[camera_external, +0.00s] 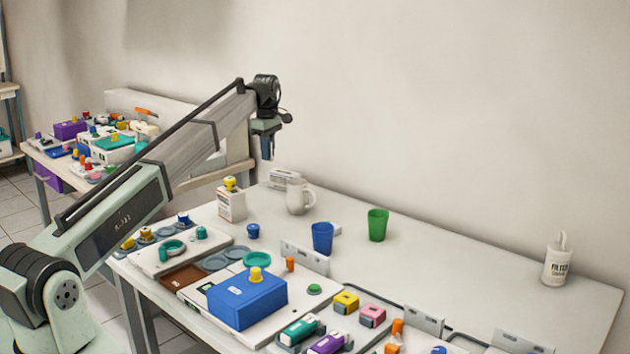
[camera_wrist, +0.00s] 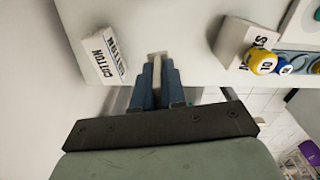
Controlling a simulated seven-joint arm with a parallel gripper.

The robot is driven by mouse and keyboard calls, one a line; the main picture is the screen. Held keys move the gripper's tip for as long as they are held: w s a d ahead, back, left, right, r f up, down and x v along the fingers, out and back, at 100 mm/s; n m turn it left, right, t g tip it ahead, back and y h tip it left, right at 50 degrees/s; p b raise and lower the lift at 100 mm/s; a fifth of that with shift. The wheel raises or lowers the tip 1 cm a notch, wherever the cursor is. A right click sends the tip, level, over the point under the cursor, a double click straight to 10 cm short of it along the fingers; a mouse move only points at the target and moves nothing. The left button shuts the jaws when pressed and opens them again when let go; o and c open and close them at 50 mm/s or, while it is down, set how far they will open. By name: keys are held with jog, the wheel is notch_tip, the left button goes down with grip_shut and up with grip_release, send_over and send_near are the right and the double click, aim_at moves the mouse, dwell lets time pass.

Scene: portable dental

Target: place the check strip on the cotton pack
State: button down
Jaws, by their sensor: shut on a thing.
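My gripper (camera_external: 267,152) hangs high over the back left part of the table, pointing down. In the wrist view its blue fingers (camera_wrist: 156,80) are shut on a thin pale strip, taken as the check strip (camera_wrist: 157,57), whose end sticks out past the fingertips. The strip cannot be made out in the external view. The cotton pack (camera_wrist: 99,54), a white box with black COTTON lettering, lies to the left of the fingertips in the wrist view, apart from the strip. In the external view a low white box (camera_external: 282,178) behind the pitcher appears to be this pack.
A white pitcher (camera_external: 299,197) stands close in front of the pack. A white box with a yellow knob (camera_external: 231,204) stands to the left. Blue (camera_external: 322,238) and green (camera_external: 378,225) cups stand further right. Trays and a blue case (camera_external: 246,300) fill the front. The back right table is mostly clear.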

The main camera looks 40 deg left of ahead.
notch_tip(320, 180, up, 2)
jog(key=m, duration=0.1)
send_over(284, 172)
jog(key=shift+m, duration=0.7)
notch_tip(284, 172, down, 10)
jog(key=shift+s+r, duration=0.1)
jog(key=shift+r, duration=0.1)
jog(key=shift+f, duration=0.15)
jog(key=c, duration=1.2)
grip_release()
notch_tip(284, 172, up, 12)
jog(key=shift+o, duration=0.2)
